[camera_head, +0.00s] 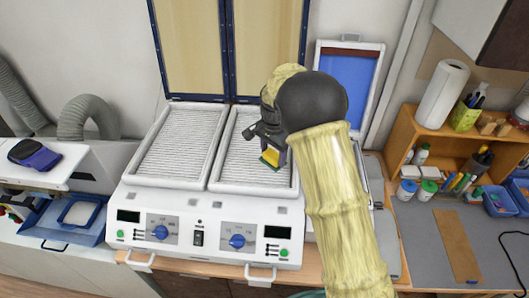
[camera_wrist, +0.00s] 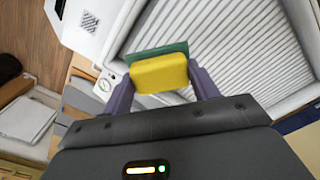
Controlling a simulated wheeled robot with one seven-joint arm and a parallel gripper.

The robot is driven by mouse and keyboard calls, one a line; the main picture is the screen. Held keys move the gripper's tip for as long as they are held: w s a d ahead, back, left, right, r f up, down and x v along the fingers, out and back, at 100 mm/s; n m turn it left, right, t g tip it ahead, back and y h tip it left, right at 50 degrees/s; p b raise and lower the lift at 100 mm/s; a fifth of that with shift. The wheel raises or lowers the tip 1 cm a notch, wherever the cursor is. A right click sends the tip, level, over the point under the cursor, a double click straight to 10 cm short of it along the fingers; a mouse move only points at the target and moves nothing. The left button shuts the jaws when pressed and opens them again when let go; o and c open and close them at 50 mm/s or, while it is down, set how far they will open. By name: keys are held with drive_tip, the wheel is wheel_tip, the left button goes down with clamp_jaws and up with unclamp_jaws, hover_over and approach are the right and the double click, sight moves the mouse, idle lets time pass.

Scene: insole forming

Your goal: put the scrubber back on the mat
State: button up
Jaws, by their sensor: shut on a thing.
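The scrubber (camera_wrist: 160,74), a yellow sponge block with a green face, is between the fingers of my gripper (camera_wrist: 161,86). My gripper is shut on it. In the head view the scrubber (camera_head: 272,156) is held over the right ribbed bed (camera_head: 237,172) of the white machine; I cannot tell whether it touches the bed. A grey mat (camera_head: 427,242) covers the bench at the right, well away from my gripper (camera_head: 272,148). My arm hides part of the machine's right side.
A wooden shelf (camera_head: 447,136) with bottles and pens stands at the back of the right bench. A brown board (camera_head: 457,245) lies on the mat, with tubs (camera_head: 426,190) behind it. Blue bins (camera_head: 498,201) are at the right. The machine's raised lid frames (camera_head: 228,50) stand behind the beds.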

drive_tip(key=d+f+n, duration=0.3)
drive_tip(key=d+n, duration=0.5)
drive_tip(key=d, duration=1)
wheel_tip(320, 180, down, 12)
drive_tip(key=b, duration=1.2)
drive_tip(key=shift+s+a+f, duration=0.2)
drive_tip(key=shift+a, duration=0.2)
drive_tip(key=shift+d, duration=0.1)
